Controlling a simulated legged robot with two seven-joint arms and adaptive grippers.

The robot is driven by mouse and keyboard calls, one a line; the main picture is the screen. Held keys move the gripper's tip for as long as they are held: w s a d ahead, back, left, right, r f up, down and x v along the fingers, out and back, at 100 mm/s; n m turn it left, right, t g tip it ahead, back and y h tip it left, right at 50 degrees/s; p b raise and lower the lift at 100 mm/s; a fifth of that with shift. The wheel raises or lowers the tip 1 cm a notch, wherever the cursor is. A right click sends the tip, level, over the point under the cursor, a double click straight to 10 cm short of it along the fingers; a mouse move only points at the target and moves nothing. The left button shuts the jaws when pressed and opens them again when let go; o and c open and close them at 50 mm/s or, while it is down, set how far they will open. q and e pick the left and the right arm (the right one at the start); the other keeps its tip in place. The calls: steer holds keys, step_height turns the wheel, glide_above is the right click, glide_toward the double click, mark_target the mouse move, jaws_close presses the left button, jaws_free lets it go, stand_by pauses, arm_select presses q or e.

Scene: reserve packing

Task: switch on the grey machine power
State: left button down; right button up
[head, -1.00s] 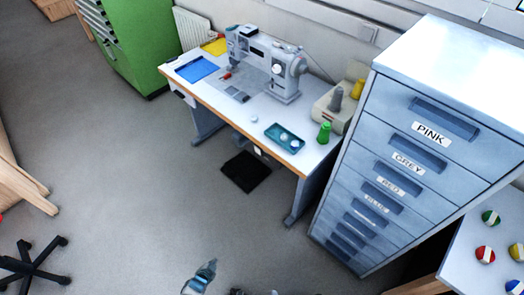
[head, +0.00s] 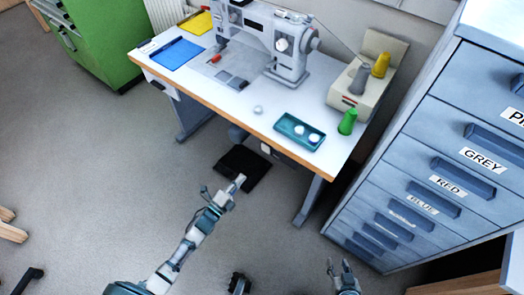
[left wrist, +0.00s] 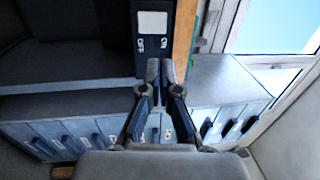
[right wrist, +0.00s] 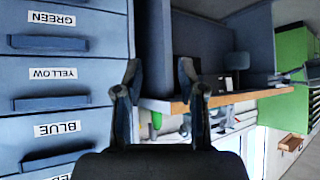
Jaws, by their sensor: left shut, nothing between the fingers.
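The grey sewing machine (head: 285,50) stands on the white-topped table (head: 225,95). In the left wrist view, a dark switch box (left wrist: 124,25) with a pale rocker (left wrist: 152,23) and the words OFF and ON is mounted by the table's wooden edge. My left gripper (head: 238,183) is shut and empty below the table front, its fingertips (left wrist: 161,68) pointing towards the switch with a gap in the picture; contact is not seen. My right gripper (head: 344,266) is open and empty, low in front of the drawer cabinet; its spread fingers (right wrist: 160,72) show in the right wrist view.
The blue drawer cabinet (head: 455,125) stands right of the table. A black pedal (head: 258,172) lies on the floor beneath. A teal tray (head: 285,123), green spool (head: 348,121) and thread stand (head: 345,98) are on the tabletop.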

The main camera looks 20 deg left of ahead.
arm_select(q)
steer(key=b, duration=0.1)
glide_toward(264, 147)
steer(key=x, duration=0.3)
steer(key=d+b+x, duration=0.1)
steer(key=x, duration=0.2)
steer(key=shift+w+d+f, duration=0.1)
steer(key=shift+w, duration=0.1)
steer(key=shift+w+b, duration=0.2)
steer(key=shift+b, duration=0.1)
steer(key=shift+w, duration=0.15)
steer(key=shift+a, duration=0.4)
arm_select(e)
steer(key=w+a+r+t+y, duration=0.1)
steer(key=w+a+r+t, duration=0.2)
steer(key=w+r+t, duration=0.2)
steer(key=shift+r+y, duration=0.3)
